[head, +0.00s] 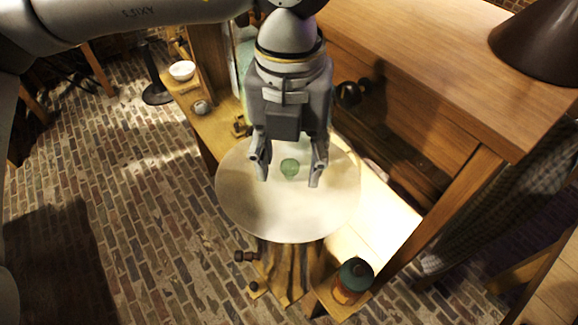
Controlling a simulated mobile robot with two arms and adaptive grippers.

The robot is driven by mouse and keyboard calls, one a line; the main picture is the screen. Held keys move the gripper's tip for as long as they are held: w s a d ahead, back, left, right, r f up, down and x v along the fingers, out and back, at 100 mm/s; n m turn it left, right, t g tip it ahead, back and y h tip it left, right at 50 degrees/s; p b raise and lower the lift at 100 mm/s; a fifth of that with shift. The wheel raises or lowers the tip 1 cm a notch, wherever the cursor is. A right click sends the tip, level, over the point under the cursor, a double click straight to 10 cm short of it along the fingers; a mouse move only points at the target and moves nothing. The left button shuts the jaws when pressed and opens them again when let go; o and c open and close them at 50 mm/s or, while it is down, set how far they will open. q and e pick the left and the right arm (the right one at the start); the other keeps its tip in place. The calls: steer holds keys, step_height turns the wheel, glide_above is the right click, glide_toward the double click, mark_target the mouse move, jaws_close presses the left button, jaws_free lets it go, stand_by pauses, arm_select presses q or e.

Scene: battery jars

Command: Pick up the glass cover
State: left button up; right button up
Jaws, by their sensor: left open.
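My left gripper (290,177) points down over the cover. I cannot tell whether the fingertips touch the cover. My right gripper is not in view.
A wooden cabinet (430,55) stands close behind and to the right, with a brown lamp shade (540,45) on top. A jar with a dark green lid (355,273) stands at the front right. A white bowl (182,70) sits at the back left. Brick floor lies open at left.

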arm_select(q)
steer(key=shift+f, duration=0.4)
steer(key=shift+c, duration=0.5)
jaws_close()
steer(key=shift+r, duration=0.15)
